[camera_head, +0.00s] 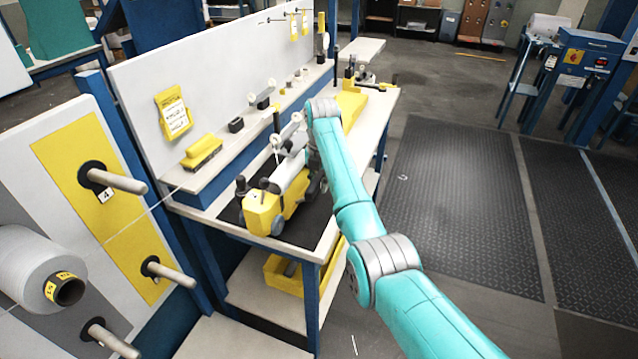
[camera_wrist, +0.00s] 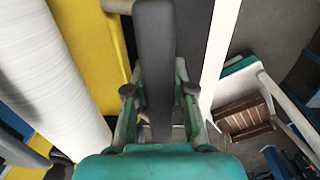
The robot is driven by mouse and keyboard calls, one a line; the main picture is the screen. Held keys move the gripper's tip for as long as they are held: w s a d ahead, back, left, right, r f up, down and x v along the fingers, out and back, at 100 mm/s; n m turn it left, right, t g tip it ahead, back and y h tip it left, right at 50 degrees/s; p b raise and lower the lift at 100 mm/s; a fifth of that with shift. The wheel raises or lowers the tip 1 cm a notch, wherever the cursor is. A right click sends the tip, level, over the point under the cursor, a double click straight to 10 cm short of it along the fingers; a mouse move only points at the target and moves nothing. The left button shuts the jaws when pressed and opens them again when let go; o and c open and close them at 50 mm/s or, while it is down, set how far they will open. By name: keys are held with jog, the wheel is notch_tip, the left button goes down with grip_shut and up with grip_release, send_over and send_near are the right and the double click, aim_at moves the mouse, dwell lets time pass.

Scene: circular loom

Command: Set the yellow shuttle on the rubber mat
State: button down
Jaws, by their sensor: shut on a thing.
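The yellow shuttle (camera_head: 262,212), with a white roll along it, is over the dark rubber mat (camera_head: 231,212) on the workbench. I cannot tell whether it rests on the mat or hangs just above it. In the wrist view its yellow body (camera_wrist: 82,35) and white roll (camera_wrist: 50,75) fill the left side. My gripper (camera_wrist: 160,100) is shut on a dark grey bar in the middle of that view, which looks like part of the shuttle. In the head view my gripper is mostly hidden behind my arm and the shuttle.
A shelf with a yellow-topped brush (camera_head: 202,152) and small dark blocks runs behind the mat. A yellow bin (camera_head: 284,272) sits on the lower shelf. Pegs (camera_head: 118,181) and a large white roll (camera_head: 35,265) stick out at left. Open floor lies right of the bench.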

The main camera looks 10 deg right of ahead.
jog(key=shift+f, duration=0.75)
dwell(1.0)
jog(key=c, duration=0.9)
grip_release()
jog(key=shift+f, duration=0.1)
notch_tip(320, 180, up, 8)
jog(key=shift+d+f, duration=0.1)
jog(key=shift+f, duration=0.05)
jog(key=shift+s, duration=0.1)
